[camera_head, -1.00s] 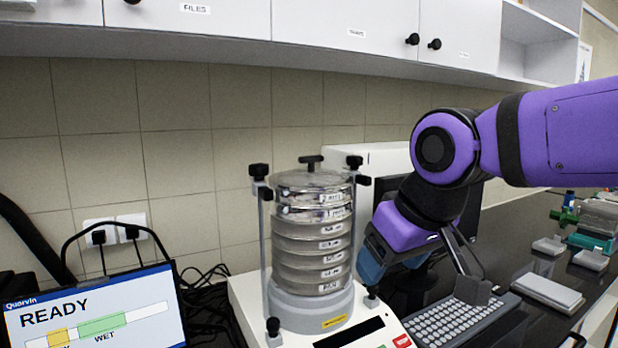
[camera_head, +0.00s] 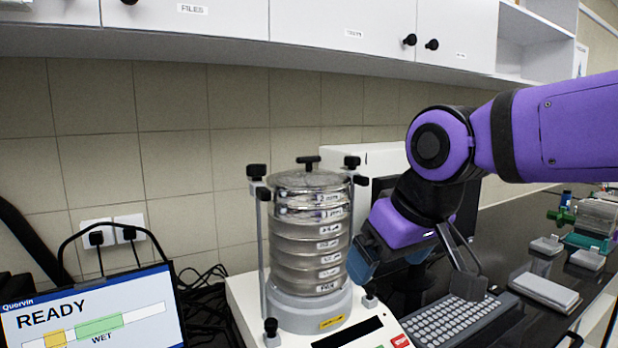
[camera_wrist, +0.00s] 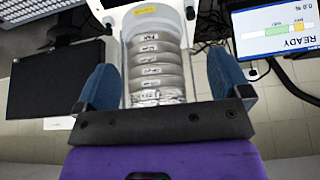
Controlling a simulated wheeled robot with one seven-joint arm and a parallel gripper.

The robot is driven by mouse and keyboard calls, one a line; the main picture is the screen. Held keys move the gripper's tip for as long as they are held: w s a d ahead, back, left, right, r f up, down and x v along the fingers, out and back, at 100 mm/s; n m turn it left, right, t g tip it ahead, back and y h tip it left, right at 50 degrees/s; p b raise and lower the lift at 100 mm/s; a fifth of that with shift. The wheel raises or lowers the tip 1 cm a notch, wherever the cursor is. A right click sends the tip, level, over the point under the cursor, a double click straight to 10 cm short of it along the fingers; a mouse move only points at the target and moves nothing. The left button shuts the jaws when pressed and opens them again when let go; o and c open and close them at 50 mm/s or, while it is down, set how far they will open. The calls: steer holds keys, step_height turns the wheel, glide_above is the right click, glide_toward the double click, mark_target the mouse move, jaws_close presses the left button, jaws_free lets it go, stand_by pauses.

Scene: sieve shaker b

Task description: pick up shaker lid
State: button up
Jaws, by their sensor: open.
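The shaker lid (camera_head: 290,180) is a clear, shallow disc with a black knob on top. It sits on the stack of metal sieves (camera_head: 308,246), held between the shaker's upright rods with black clamp knobs. My gripper (camera_head: 362,262) has blue fingers and is beside the right of the stack, below lid height in the picture. In the wrist view the open fingers (camera_wrist: 160,64) appear on either side of the sieve stack (camera_wrist: 150,70), with nothing clearly held. The lid's far end is hidden behind my gripper's palm there.
The shaker base (camera_head: 250,310) stands on the dark bench. A keyboard (camera_head: 452,322) and dark monitor lie right, behind my arm. Cabinets (camera_head: 330,30) hang above. Trays (camera_head: 545,290) lie far right.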

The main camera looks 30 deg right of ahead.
steer(key=w+d+r+g, duration=0.2)
steer(key=w+d+r, duration=0.1)
steer(key=w+r, duration=1.15)
steer(key=g, duration=0.3)
glide_toward(309, 158)
steer(key=w, duration=0.2)
steer(key=shift+s+d+f, duration=0.1)
steer(key=shift+s+f, duration=0.05)
steer(key=shift+s, duration=0.05)
step_height(309, 158, down, 4)
steer(key=shift+f, duration=0.1)
steer(key=shift+s+d+f, duration=0.1)
steer(key=shift+f, duration=1.3)
steer(key=shift+s+d+f, duration=0.1)
steer(key=shift+f, duration=1.35)
steer(key=shift+c, duration=0.2)
steer(key=c, duration=1.1)
steer(key=shift+c, duration=0.2)
